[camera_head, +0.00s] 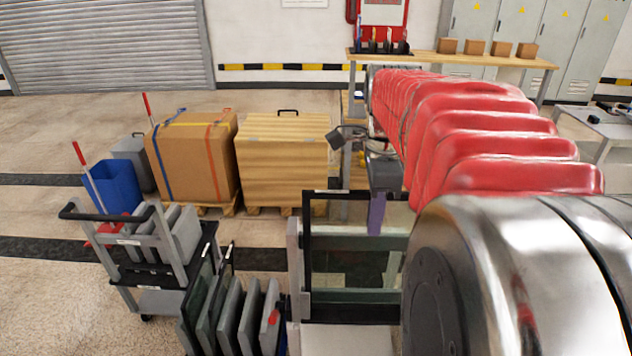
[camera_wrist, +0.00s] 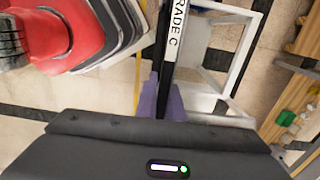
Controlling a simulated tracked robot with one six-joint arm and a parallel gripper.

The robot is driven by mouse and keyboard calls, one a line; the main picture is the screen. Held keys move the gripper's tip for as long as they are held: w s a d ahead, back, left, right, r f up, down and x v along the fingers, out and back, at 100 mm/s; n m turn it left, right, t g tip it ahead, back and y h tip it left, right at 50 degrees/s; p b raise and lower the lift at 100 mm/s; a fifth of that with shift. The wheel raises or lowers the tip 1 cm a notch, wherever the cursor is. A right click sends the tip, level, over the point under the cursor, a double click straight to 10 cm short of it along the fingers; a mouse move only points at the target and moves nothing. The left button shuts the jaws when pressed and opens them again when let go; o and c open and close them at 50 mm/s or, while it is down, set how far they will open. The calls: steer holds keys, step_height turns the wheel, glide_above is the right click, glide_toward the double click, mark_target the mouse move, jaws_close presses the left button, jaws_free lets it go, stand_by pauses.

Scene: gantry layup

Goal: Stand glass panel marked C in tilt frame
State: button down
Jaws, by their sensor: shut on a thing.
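The glass panel marked C (camera_wrist: 173,45) shows edge-on in the wrist view as a dark strip with a white label reading "RADE C". My gripper (camera_wrist: 163,100) has its purple fingers shut on this edge. In the head view the black-edged glass panel (camera_head: 350,258) stands roughly upright below my gripper (camera_head: 376,212), partly hidden by my arm. A pale grey-white frame (camera_head: 294,262), which looks like the tilt frame, is beside and below the panel. Its white bars (camera_wrist: 245,60) lie right of the panel in the wrist view. Whether the panel's lower edge touches it is hidden.
A rack of several upright panels (camera_head: 228,318) is left of the frame. A cardboard box (camera_head: 190,155) and a wooden crate (camera_head: 284,160) stand behind. A bench (camera_head: 450,60) is at the back.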

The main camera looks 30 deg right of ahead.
steer(key=shift+f, duration=1)
stand_by(0.5)
steer(key=c, duration=1.8)
jaws_free()
steer(key=shift+f, duration=0.1)
step_height(320, 180, up, 14)
steer(key=shift+f, duration=0.1)
